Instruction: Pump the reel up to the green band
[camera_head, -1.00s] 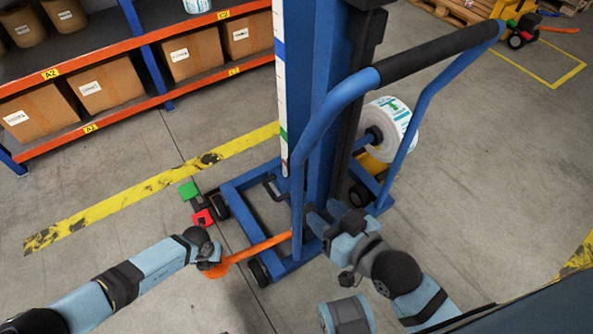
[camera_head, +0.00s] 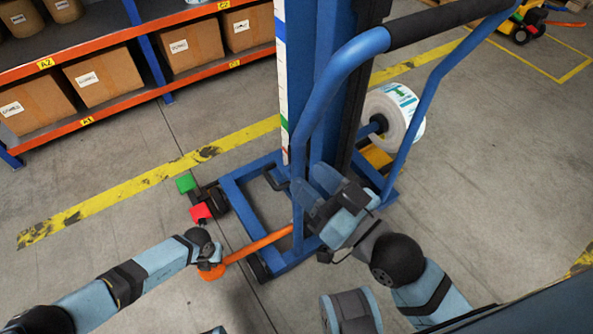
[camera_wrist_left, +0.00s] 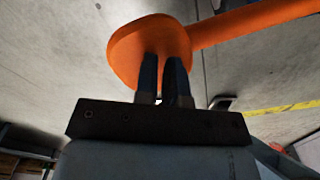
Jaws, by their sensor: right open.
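The blue reel lifter has a tall mast (camera_head: 340,70) and a handle with a black grip (camera_head: 440,20). A white label reel (camera_head: 403,112) sits on its spindle at the right. A white scale strip on the mast carries a green band (camera_head: 284,124) and a blue band above it. The orange pump lever (camera_head: 262,243) sticks out at the lower left. My left gripper (camera_wrist_left: 163,65) is at the lever's broad orange end (camera_wrist_left: 145,38), its fingers close together against or over it; contact is unclear. My right gripper (camera_head: 316,188) is open in front of the lower mast.
Green (camera_head: 186,183) and red (camera_head: 200,213) pedals lie left of the base. An orange shelf rack (camera_head: 110,115) with boxes stands at the back left. A yellow floor line (camera_head: 120,198) crosses behind. The floor at right is largely clear.

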